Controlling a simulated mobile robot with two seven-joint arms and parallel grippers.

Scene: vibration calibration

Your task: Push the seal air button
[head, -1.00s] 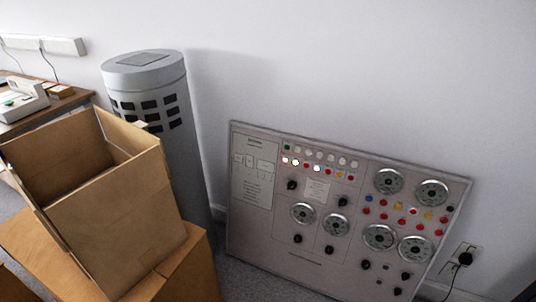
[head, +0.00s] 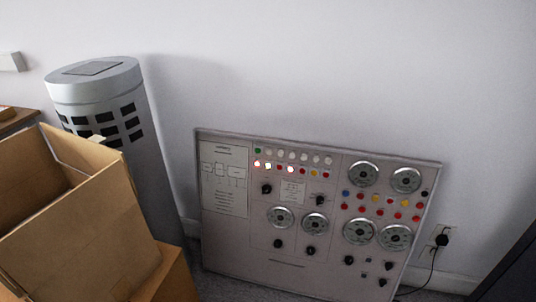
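A grey control panel (head: 228,238) leans against the wall, right of centre in the head view. It bears a row of pale round buttons (head: 293,155) with one green at the left end, and below it a row of buttons, some lit red or white (head: 268,166). On its right half are colored buttons (head: 375,199) and round gauges (head: 362,174), with black knobs below. The labels are too small to read, so I cannot tell which is the seal air button. Neither of my grippers is in view.
An open cardboard box (head: 85,235) stands at the lower left on another box (head: 170,278). A grey cylinder (head: 165,190) stands behind it. A wall outlet with a plug (head: 442,239) is right of the panel. A dark object (head: 515,275) fills the lower right corner.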

